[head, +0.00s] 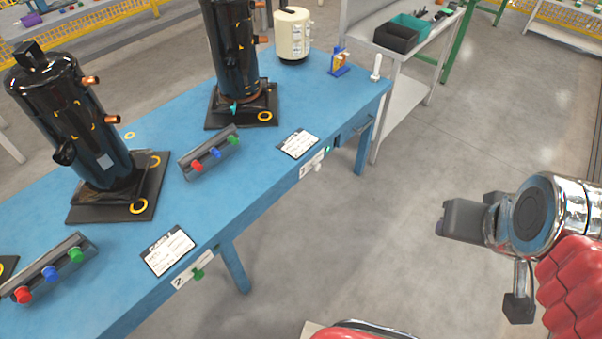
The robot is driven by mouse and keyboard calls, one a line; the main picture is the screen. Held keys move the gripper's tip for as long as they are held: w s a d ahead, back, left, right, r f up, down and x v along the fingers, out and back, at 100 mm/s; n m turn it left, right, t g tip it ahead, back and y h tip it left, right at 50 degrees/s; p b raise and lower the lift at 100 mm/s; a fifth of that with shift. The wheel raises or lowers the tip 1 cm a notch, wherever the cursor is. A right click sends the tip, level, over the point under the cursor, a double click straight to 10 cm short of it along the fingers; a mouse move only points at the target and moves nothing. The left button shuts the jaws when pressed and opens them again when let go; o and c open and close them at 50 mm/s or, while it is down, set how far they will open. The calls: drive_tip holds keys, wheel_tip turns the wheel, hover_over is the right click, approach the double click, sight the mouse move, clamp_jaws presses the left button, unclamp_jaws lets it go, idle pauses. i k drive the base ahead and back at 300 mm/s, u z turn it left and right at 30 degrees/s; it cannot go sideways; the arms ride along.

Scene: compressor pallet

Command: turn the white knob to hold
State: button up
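A small white knob (318,167) sits on the front edge of the blue table, at the label plate marked 3 (311,163). It is too small in the head view for its setting to be read. A green knob (198,273) sits on the plate marked 2 (192,270), nearer to me. The dark grey end of my arm, my gripper (463,220), is over open floor at the right, well apart from the table and the white knob. Its fingers cannot be made out clearly, and nothing is seen held.
The blue table (255,177) carries black compressors (75,120), button boxes (210,152), cards (299,144) and a cream canister (292,36). A grey bench (402,67) with bins stands behind its far end. The floor between my arm and the table is clear.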

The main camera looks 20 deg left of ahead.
sight(317, 167)
drive_tip(key=u, duration=1.5)
drive_tip(key=i, duration=1)
drive_tip(key=u, duration=0.05)
